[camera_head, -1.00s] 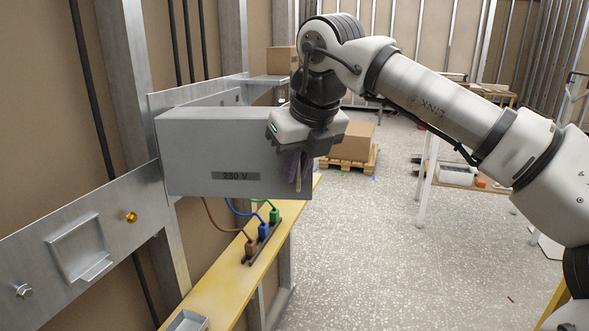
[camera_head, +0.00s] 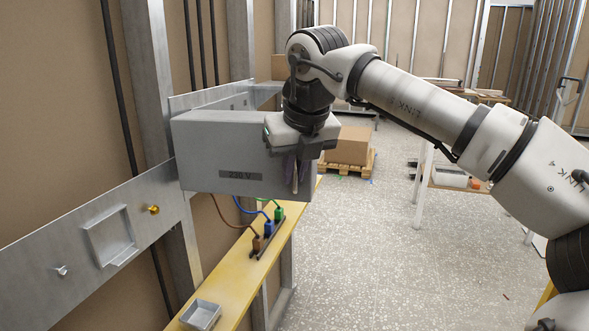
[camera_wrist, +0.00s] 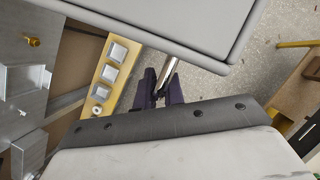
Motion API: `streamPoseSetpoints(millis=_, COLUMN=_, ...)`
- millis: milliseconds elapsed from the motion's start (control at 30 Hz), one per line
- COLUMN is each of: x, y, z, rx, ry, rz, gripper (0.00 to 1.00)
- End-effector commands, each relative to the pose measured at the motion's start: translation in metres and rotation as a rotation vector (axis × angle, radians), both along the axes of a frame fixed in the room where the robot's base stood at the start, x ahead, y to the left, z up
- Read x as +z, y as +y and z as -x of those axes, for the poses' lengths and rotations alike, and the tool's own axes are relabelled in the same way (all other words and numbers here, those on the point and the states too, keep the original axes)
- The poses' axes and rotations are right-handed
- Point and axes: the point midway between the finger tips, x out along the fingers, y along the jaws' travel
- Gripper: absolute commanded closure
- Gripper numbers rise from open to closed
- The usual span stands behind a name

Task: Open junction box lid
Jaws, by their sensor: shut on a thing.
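The junction box (camera_head: 215,150) is a grey metal box marked "230 V", mounted on a metal rail at the left in the head view. Its front lid (camera_head: 205,178) looks closed against the body, with no clear gap. My gripper (camera_head: 297,172) is at the right end of the lid, shut on its upright metal handle (camera_wrist: 169,70). In the wrist view the dark fingers (camera_wrist: 162,92) hold the lower part of the handle below the grey box (camera_wrist: 190,22). In the head view the fingers and handle are small and partly hidden by the gripper body.
A yellow beam (camera_head: 228,285) below the box carries brown, blue and green plugs (camera_head: 268,229) with wires and a small metal tray (camera_head: 202,313). A brass knob (camera_head: 154,209) is on the rail. Open floor (camera_head: 370,260) lies to the right.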

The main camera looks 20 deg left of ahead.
Motion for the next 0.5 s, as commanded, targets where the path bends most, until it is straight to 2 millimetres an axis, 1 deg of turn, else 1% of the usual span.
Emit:
streamPoseSetpoints(millis=33, x=0.0028, y=0.0018, z=0.0004, rx=0.004, ry=-0.006, rz=-0.005, gripper=1.0)
streamPoseSetpoints(millis=133, x=0.0028, y=0.0019, z=0.0004, rx=0.004, ry=-0.006, rz=-0.005, gripper=1.0)
streamPoseSetpoints(millis=167, x=0.0028, y=0.0019, z=0.0004, rx=0.004, ry=-0.006, rz=-0.005, gripper=0.88)
streamPoseSetpoints(millis=300, x=0.0022, y=0.0016, z=0.0004, rx=0.003, ry=-0.005, rz=-0.004, gripper=0.7)
streamPoseSetpoints(millis=500, x=0.001, y=0.0008, z=0.0002, rx=0.002, ry=-0.003, rz=-0.003, gripper=0.69)
